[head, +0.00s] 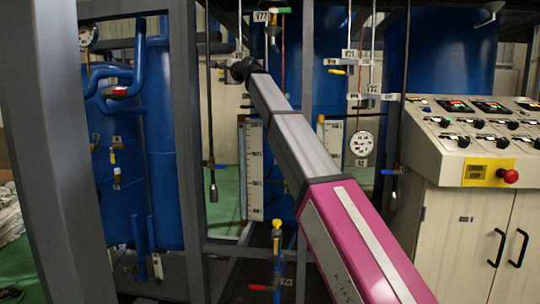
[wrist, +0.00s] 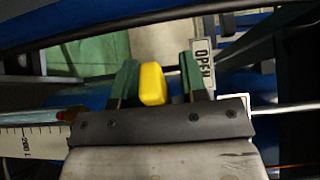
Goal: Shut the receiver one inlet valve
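In the wrist view a yellow valve handle (wrist: 152,85) lies between the two green fingers of my gripper (wrist: 160,82). The left finger is close against it, and I cannot tell whether they touch. A dark gap shows between the handle and the right finger, so the fingers are apart and not closed on it. In the head view my gripper (head: 242,69) is small and dark at the far end of my arm, beside a thin vertical pipe; the handle there is hidden. No label names this valve as receiver one's inlet.
Blue vessels (head: 118,180) stand behind grey frame posts (head: 183,130). Another yellow-handled valve (head: 337,72) and a round gauge (head: 362,144) are right of my arm. A control cabinet (head: 465,200) stands at the right. A yellow and red-handled valve assembly (head: 277,238) is low in front.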

